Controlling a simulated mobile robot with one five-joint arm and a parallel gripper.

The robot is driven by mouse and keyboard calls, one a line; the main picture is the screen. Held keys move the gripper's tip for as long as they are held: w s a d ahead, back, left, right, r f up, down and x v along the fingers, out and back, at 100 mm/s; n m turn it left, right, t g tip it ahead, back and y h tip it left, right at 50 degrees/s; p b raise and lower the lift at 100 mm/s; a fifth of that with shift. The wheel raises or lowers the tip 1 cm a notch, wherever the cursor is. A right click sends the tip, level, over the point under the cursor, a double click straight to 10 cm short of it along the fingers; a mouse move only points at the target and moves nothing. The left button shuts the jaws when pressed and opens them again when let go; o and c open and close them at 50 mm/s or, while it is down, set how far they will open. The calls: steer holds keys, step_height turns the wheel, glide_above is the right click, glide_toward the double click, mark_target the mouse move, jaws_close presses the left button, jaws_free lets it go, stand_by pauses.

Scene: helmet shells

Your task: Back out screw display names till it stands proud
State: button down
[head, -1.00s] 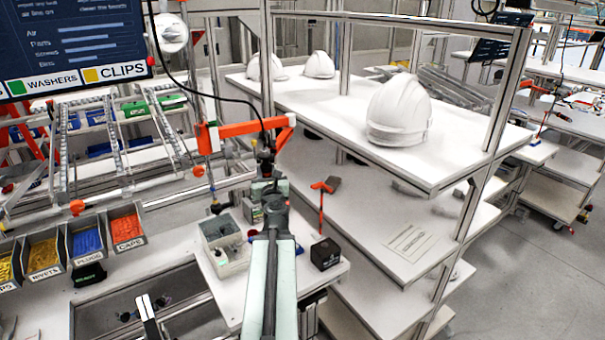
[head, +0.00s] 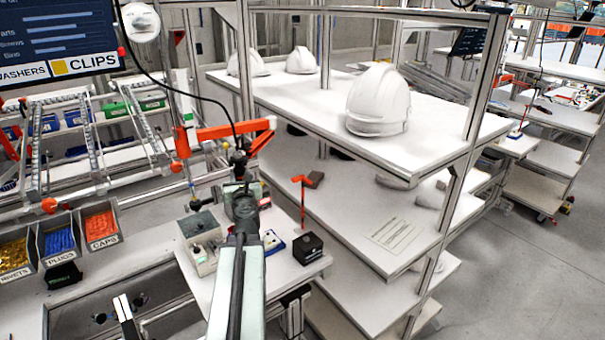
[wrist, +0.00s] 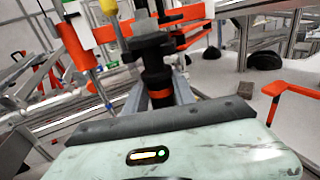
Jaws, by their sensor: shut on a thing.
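My gripper (head: 240,180) is shut on a black power driver with an orange band, which shows in the wrist view (wrist: 159,84) between the grey fingers. In the head view a black cable runs down to the driver's top. The display (head: 60,38) is cut off at the top left; its dark panel has bars and small lines, and I cannot read a screw's name on it. I cannot make out a screw in either view. A grey-lidded box (head: 200,228) stands on the white bench left of my arm, its near face carrying small parts.
A black cube (head: 308,248) and a small white-and-blue item (head: 272,242) stand right of my arm. Part bins (head: 60,238) are at the left. A white shelf (head: 440,150) with helmet shells (head: 378,100) is at the right. An orange bracket (head: 225,132) is behind the driver.

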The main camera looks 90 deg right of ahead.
steer(key=f+b, duration=0.1)
steer(key=f, duration=0.1)
steer(key=f+b, duration=0.4)
steer(key=shift+s+d+f, duration=0.15)
steer(key=shift+s+f, duration=0.05)
steer(key=shift+s, duration=0.1)
steer(key=shift+r, duration=0.15)
steer(key=shift+w+a+r, duration=0.1)
steer(key=shift+w+a, duration=0.15)
steer(key=shift+w, duration=0.25)
steer(key=shift+f+b, duration=2)
steer(key=shift+f, duration=0.2)
